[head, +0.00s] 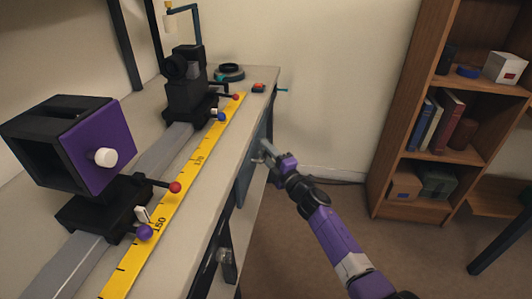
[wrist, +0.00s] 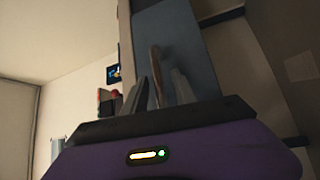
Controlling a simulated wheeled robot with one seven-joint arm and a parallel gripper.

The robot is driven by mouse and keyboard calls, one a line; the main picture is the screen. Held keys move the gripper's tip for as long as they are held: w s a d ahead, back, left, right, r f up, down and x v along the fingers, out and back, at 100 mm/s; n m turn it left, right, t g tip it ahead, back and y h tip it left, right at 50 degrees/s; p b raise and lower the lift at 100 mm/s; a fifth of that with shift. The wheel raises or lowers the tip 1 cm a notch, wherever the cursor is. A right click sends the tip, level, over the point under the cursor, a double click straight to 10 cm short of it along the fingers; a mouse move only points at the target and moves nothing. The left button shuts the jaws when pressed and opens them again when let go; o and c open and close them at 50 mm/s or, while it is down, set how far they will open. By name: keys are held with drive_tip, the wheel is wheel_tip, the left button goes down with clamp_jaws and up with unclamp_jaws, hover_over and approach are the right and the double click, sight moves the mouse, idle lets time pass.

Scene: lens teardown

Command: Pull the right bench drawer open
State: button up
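The right bench drawer's blue-grey front (head: 243,178) is on the right side of the bench and looks flush with it. It also shows as a blue-grey panel in the wrist view (wrist: 178,45). My gripper (head: 263,154) is at this front, at the end of my purple arm. In the wrist view my gripper's fingers (wrist: 160,92) point at the panel, with a thin tan upright piece between them, possibly the handle. I cannot tell whether the fingers press on it. The handle itself is not clear in the head view.
The bench top carries a grey rail (head: 150,172), a yellow ruler (head: 185,175), a purple-faced black box (head: 105,150) and a black mount (head: 188,95). A wooden bookshelf (head: 385,150) stands at the right.

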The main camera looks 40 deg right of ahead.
clamp_jaws()
idle(1.2)
